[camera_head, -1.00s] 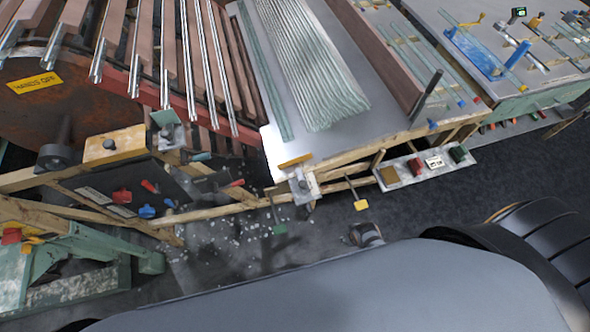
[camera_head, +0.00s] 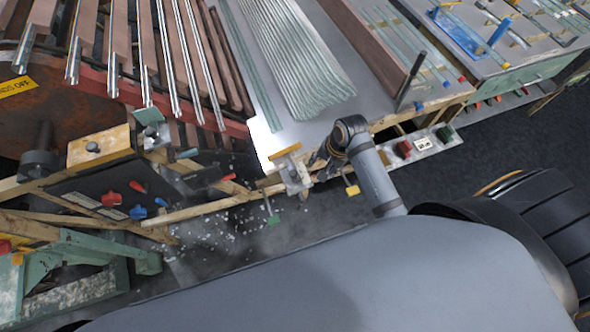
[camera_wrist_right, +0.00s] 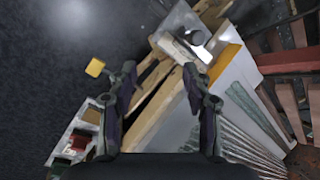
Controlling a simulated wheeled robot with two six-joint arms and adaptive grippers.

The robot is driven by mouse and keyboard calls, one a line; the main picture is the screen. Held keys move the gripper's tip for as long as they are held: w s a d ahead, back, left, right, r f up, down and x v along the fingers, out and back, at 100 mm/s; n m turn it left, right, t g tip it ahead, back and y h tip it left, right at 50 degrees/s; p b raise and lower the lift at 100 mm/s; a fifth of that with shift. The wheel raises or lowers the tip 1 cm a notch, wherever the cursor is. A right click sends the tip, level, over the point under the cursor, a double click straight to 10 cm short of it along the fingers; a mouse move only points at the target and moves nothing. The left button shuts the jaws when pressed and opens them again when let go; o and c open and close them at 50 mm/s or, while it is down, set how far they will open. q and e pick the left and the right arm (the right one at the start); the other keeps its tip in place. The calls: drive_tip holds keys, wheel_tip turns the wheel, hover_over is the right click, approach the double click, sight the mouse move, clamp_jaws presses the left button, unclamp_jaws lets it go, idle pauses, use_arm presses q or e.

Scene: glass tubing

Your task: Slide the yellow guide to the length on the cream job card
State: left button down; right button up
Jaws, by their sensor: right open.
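The yellow guide bar (camera_head: 285,151) sits on a pale metal block (camera_head: 292,173) at the front edge of the grey glass-tubing bench. In the right wrist view the yellow bar (camera_wrist_right: 229,58) is to the right, just beyond the right finger, and the block (camera_wrist_right: 185,35) is ahead. My right gripper (camera_head: 325,158) is beside the block, on its right. It is open and empty in the right wrist view (camera_wrist_right: 163,78). I cannot tell whether it touches the block. A small pale card (camera_head: 423,144) lies on the switch panel; its writing is too small to read. My left gripper is not in view.
A yellow tag (camera_head: 352,190) and a green tag (camera_head: 273,220) hang on rods below the wooden rail. Glass tubes (camera_head: 300,70) cover the bench. A dark upright post (camera_head: 411,80) stands at its right. A black panel with red and blue knobs (camera_head: 112,199) is at left.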

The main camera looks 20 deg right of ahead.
sight(294, 173)
drive_tip(key=w+a+m+g+y, duration=0.2)
drive_tip(key=w+a+m, duration=0.1)
drive_tip(key=w+m, duration=0.4)
drive_tip(key=shift+m, duration=0.6)
drive_tip(key=x, duration=1)
drive_tip(key=shift+s+a+f+b, duration=0.1)
drive_tip(key=shift+s+f+b, duration=0.15)
drive_tip(key=shift+b, duration=0.1)
clamp_jaws()
